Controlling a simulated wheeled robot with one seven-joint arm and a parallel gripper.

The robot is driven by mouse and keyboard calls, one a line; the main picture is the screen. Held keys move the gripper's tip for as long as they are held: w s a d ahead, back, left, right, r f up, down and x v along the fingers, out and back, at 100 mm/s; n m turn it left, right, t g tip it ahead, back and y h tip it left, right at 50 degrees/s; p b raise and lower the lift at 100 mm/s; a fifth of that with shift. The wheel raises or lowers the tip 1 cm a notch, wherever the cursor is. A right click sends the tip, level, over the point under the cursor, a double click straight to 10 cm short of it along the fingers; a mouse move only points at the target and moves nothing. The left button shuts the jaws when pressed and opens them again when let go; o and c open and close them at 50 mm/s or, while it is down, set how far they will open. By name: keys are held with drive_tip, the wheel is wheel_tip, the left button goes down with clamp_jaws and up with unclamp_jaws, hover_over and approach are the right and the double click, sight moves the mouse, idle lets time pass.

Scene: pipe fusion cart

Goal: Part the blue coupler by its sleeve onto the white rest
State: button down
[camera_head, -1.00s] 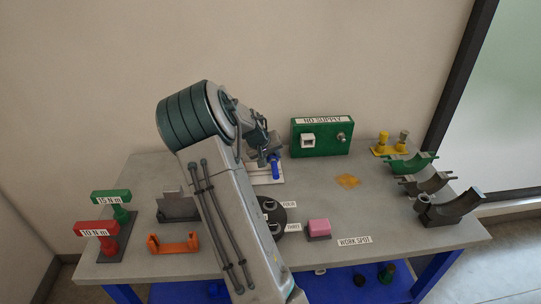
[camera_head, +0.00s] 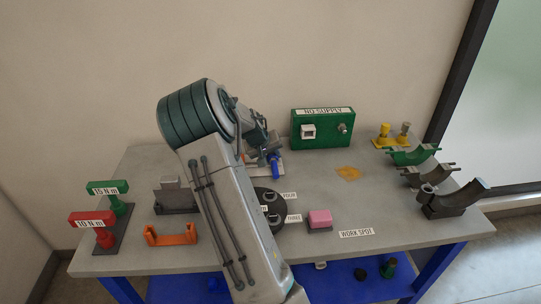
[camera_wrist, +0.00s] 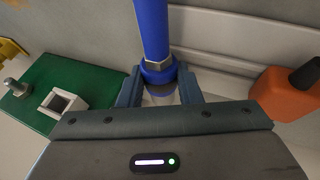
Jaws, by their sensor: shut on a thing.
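The blue coupler is upright in the wrist view, a long blue tube (camera_wrist: 152,28) with a metal nut and a blue collar (camera_wrist: 158,73) below it. My gripper (camera_wrist: 160,88) is shut around its lower end, one finger on each side. In the head view, part of the coupler (camera_head: 276,164) shows beside my gripper (camera_head: 264,150), at the back of the table. The white rest (camera_head: 282,173) is partly hidden behind my arm in the head view. A pale ledged surface, perhaps the rest, lies behind the coupler in the wrist view (camera_wrist: 245,40).
A green NO SUPPLY box (camera_head: 322,128) stands right of my gripper. An orange part with a black end (camera_wrist: 288,92) is close on the right in the wrist view. A black disc (camera_head: 268,203) and a pink block (camera_head: 319,218) are nearer. The table's right-centre is mostly clear.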

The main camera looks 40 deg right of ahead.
drive_tip(key=shift+f, duration=0.3)
drive_tip(key=c, duration=0.9)
unclamp_jaws()
drive_tip(key=shift+s, duration=0.1)
drive_tip(key=shift+c, duration=0.2)
drive_tip(key=shift+a, duration=0.15)
drive_tip(key=shift+w+a+r+b, duration=0.2)
drive_tip(key=shift+a+r+b, duration=0.1)
drive_tip(key=shift+a+r, duration=0.15)
drive_tip(key=v, duration=1.2)
drive_tip(key=shift+s+d+r+b, duration=0.2)
drive_tip(key=shift+s+r+b, duration=0.05)
drive_tip(key=shift+r+b, duration=0.15)
